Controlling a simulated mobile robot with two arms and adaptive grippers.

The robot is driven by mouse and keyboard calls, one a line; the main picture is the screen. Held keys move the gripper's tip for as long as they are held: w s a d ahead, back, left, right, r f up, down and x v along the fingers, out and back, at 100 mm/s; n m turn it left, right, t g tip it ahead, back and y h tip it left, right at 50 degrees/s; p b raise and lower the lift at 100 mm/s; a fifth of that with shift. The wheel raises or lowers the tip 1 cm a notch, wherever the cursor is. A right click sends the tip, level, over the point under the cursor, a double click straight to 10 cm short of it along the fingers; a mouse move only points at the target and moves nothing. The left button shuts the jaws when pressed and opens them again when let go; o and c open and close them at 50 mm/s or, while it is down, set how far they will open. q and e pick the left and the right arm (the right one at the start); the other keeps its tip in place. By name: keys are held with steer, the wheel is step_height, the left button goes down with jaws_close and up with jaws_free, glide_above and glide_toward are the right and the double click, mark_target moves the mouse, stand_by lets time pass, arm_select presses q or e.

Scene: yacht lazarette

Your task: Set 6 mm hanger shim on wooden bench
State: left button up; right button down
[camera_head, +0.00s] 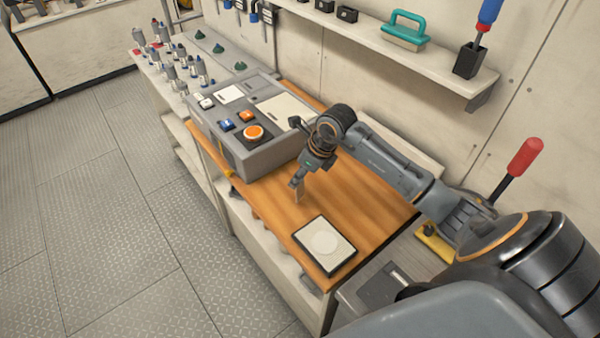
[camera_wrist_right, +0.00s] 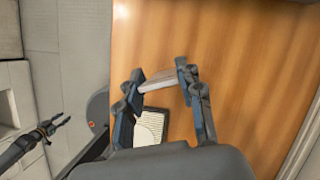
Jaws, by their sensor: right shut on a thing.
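The wooden bench (camera_head: 368,207) has an orange-brown wood top, which also fills much of the right wrist view (camera_wrist_right: 245,50). My right gripper (camera_head: 298,190) is over the bench top, pointing down between the grey control box and a framed pale pad. It is shut on a thin pale piece, the shim (camera_wrist_right: 158,86), seen between the fingertips (camera_wrist_right: 160,82) in the right wrist view. The shim is at or close above the wood; I cannot tell whether it touches. My left gripper (camera_wrist_right: 58,122) shows small at the left of the right wrist view, its fingers apart and empty.
A grey control box (camera_head: 275,162) with an orange button stands left of the gripper. The framed pad (camera_head: 324,246) lies near the bench's front end. A shelf (camera_head: 400,54) runs along the wall. Bare wood lies right of the gripper.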

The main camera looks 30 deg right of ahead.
steer(key=shift+f, duration=0.35)
arm_select(q)
steer(key=shift+r, duration=0.45)
arm_select(e)
steer(key=shift+f, duration=0.2)
arm_select(q)
steer(key=shift+f, duration=0.1)
arm_select(e)
steer(key=shift+f, duration=0.1)
steer(key=c, duration=0.9)
jaws_free()
steer(key=shift+o, duration=0.2)
steer(key=shift+d+r, duration=0.1)
steer(key=shift+r, duration=0.15)
arm_select(q)
step_height(320, 180, down, 3)
steer(key=b, duration=0.2)
steer(key=shift+w+r+b, duration=0.1)
steer(key=shift+r+b, duration=0.1)
steer(key=shift+b, duration=0.1)
arm_select(e)
steer(key=v, duration=1.1)
steer(key=shift+s+r, duration=0.25)
steer(key=shift+r, duration=0.05)
